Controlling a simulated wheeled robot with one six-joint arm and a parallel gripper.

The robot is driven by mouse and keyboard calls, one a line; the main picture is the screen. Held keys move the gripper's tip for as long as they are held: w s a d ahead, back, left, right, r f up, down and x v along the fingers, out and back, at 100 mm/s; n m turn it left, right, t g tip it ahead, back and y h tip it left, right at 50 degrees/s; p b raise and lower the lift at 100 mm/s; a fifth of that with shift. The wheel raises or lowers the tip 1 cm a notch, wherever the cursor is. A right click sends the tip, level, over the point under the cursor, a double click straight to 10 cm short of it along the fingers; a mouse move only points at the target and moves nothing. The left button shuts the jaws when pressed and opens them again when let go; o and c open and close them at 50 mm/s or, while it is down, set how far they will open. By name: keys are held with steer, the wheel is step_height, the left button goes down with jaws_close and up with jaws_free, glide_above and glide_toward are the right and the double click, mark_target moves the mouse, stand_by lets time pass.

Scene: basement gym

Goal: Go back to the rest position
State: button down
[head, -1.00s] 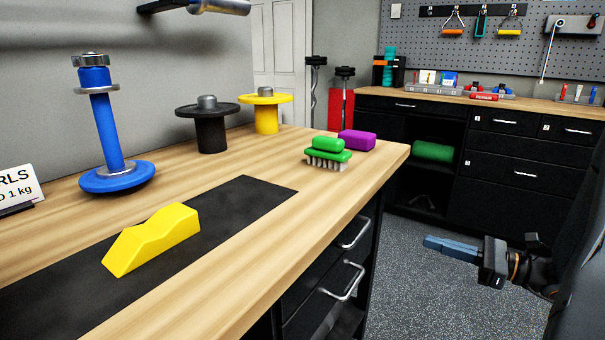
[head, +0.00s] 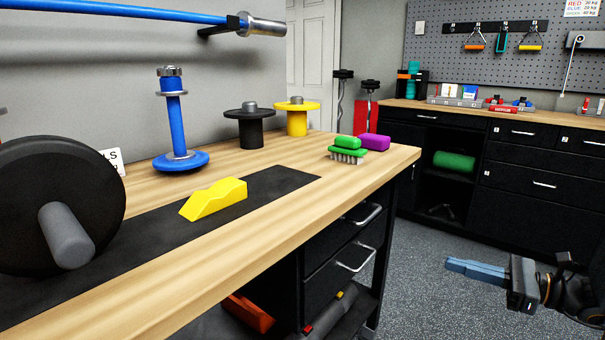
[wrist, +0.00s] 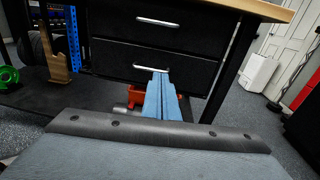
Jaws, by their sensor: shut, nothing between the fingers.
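My gripper (head: 476,270) is at the lower right of the head view, over the speckled floor and to the right of the workbench (head: 140,308). Its blue fingers lie together and hold nothing. In the wrist view the shut fingers (wrist: 161,98) point toward the bench's black drawers (wrist: 150,48). No object touches the gripper in either view.
A black cabinet (head: 520,175) stands at the back right. Open floor (head: 420,255) lies between bench and cabinet.

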steer(key=s+a+r+n+g+h, duration=0.15)
steer(key=s+a+n+g, duration=0.3)
steer(key=a, duration=0.55)
steer(key=s+a+r+n+g+h, duration=0.15)
steer(key=s+a+n+g, duration=0.35)
steer(key=a, duration=0.5)
steer(key=s+a+r+n+h, duration=0.1)
steer(key=s+a+n+h, duration=0.2)
steer(key=s+n+h, duration=0.45)
steer(key=s+a+r+n+h, duration=0.2)
steer(key=s+a+n+h, duration=0.15)
steer(key=n, duration=0.65)
steer(key=d+r+m+p, duration=0.2)
steer(key=d+r+p, duration=0.8)
steer(key=p, duration=1)
steer(key=shift+s+r, duration=0.45)
steer(key=shift+r, duration=0.4)
